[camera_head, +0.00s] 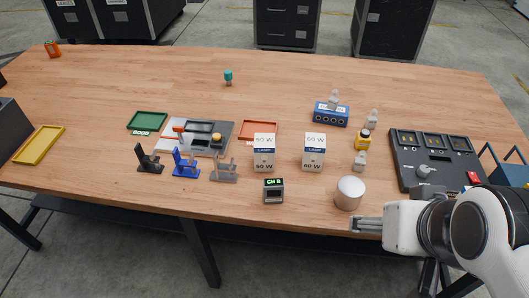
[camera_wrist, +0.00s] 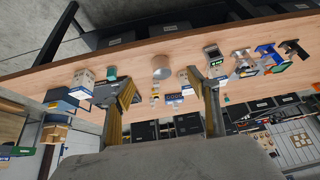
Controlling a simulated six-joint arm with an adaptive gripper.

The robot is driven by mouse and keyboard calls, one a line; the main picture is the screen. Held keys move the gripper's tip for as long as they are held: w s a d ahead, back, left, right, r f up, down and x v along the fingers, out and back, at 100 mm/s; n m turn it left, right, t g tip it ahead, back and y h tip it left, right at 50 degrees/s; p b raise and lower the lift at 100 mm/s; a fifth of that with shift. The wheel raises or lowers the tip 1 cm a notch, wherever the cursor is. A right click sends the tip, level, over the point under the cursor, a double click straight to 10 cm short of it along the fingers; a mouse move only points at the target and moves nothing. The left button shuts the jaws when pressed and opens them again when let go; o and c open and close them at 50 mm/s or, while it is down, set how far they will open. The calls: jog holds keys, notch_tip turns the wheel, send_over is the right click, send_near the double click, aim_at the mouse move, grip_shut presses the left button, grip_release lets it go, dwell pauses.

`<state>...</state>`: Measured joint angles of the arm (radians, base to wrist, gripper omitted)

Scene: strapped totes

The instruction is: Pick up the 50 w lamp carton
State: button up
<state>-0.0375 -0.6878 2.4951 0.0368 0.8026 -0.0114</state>
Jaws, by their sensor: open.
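My gripper (camera_head: 366,224) is at the table's front edge, to the right of and nearer than both cartons, touching neither. In the wrist view its two fingers (camera_wrist: 165,92) are spread with nothing between the tips. A pale carton (camera_wrist: 186,78) shows there partly behind the right finger; which of the two it is, I cannot tell.
A grey cylinder (camera_head: 349,193) stands between my gripper and the cartons. A small display reading CH 8 (camera_head: 273,190) is in front of the left carton. Small weights and a yellow item (camera_head: 363,139) are to the right. A grey stand (camera_head: 224,170) is to the left.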

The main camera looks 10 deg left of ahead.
jog(key=w+a+f+t+y, duration=0.3)
jog(key=w+a, duration=1.1)
jog(key=w, duration=0.3)
jog(key=t+h, duration=0.1)
jog(key=t, duration=0.2)
send_near(264, 143)
jog(key=w, duration=0.2)
jog(key=shift+w+a+f+n+t+h, duration=0.15)
jog(key=shift+f+n+t+h, duration=0.15)
jog(key=shift+f, duration=0.35)
jog(key=shift+w+a+f+n+t+h, duration=0.2)
jog(key=shift+f+t, duration=0.2)
jog(key=shift+f, duration=0.3)
jog(key=shift+w, duration=0.1)
jog(key=shift+x, duration=1.2)
jog(key=shift+x, duration=2.6)
jog(key=shift+a+r, duration=0.1)
jog(key=shift+a, duration=0.05)
jog(key=c, duration=1.2)
